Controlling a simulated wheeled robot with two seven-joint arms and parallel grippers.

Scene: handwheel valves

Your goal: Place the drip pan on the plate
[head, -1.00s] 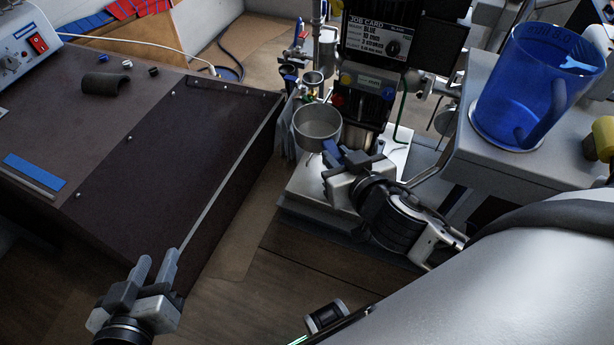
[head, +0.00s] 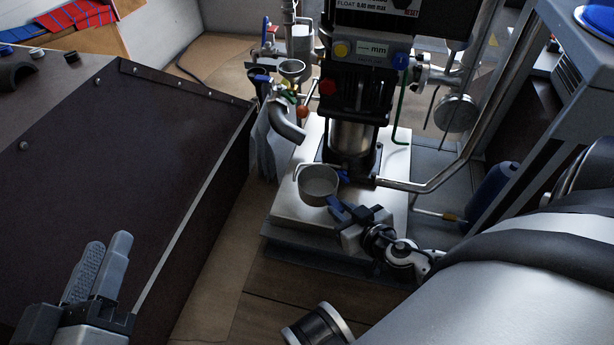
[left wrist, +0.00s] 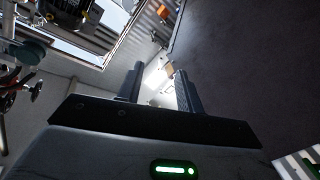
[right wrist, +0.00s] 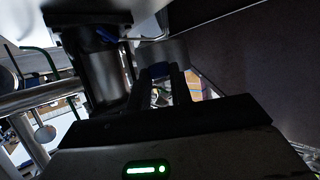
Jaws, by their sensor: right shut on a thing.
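The drip pan (head: 318,187) is a small round grey metal cup. In the head view it is low over the pale metal plate (head: 288,212) at the pump's foot, below the bent spout pipe (head: 287,127). I cannot tell whether its bottom touches the plate. My right gripper (head: 338,208) is shut on the pan's near right side. In the right wrist view the pan (right wrist: 163,52) shows dark between the fingertips (right wrist: 162,72).
The pump column (head: 352,140) stands on the plate right behind the pan. A bent steel pipe (head: 440,180) runs off to its right. The dark cabinet (head: 120,150) fills the left, with wooden floor (head: 225,215) between it and the plate.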

